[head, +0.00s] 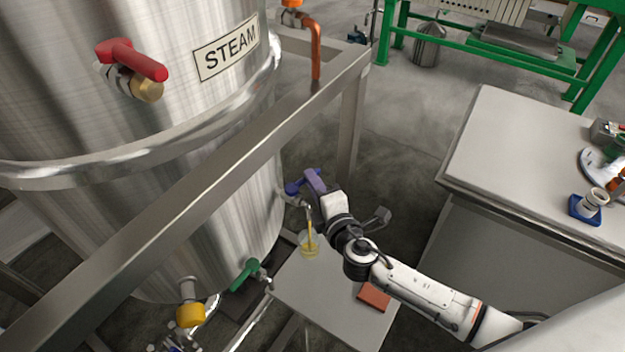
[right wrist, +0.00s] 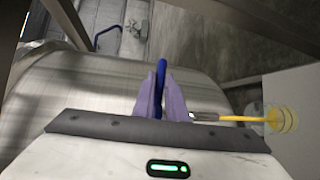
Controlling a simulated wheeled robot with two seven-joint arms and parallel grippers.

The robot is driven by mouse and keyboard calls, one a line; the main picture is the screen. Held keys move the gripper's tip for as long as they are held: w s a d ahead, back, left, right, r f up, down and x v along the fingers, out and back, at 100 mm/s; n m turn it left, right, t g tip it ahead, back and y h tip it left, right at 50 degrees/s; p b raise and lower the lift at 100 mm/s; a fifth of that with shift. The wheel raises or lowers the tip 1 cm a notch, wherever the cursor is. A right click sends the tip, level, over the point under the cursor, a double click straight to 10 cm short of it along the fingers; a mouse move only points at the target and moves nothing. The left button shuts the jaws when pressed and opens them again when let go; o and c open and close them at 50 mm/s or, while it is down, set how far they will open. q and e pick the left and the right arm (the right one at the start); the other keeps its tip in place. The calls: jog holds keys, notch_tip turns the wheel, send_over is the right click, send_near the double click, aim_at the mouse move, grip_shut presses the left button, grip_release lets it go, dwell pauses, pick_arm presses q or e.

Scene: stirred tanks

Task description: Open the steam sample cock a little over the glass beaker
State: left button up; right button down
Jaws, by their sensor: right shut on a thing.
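The steel tank (head: 225,190) carries a STEAM label (head: 226,50). Low on its right side is a sample cock with a blue handle (head: 293,187). My right gripper (head: 314,181) has purple fingers, shut on this handle; in the right wrist view the blue handle (right wrist: 161,72) stands between the fingers. A thin yellow stream (head: 309,222) runs from the cock's spout (right wrist: 203,116) into the glass beaker (head: 309,247), which holds some yellow liquid. The beaker also shows in the right wrist view (right wrist: 284,120). My left gripper is not in view.
The beaker stands on a small grey table (head: 325,305) beside a red-brown block (head: 373,297). A steel frame rail (head: 190,215) crosses before the tank. Other valves have red (head: 135,60), green (head: 243,275) and yellow (head: 190,315) parts. A workbench (head: 530,160) stands right.

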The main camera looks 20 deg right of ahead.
jog(key=c, duration=1.8)
grip_release()
jog(key=shift+o, duration=0.2)
jog(key=s+r, duration=0.2)
jog(key=s, duration=0.8)
jog(key=shift+d, duration=0.2)
jog(key=shift+s, duration=0.1)
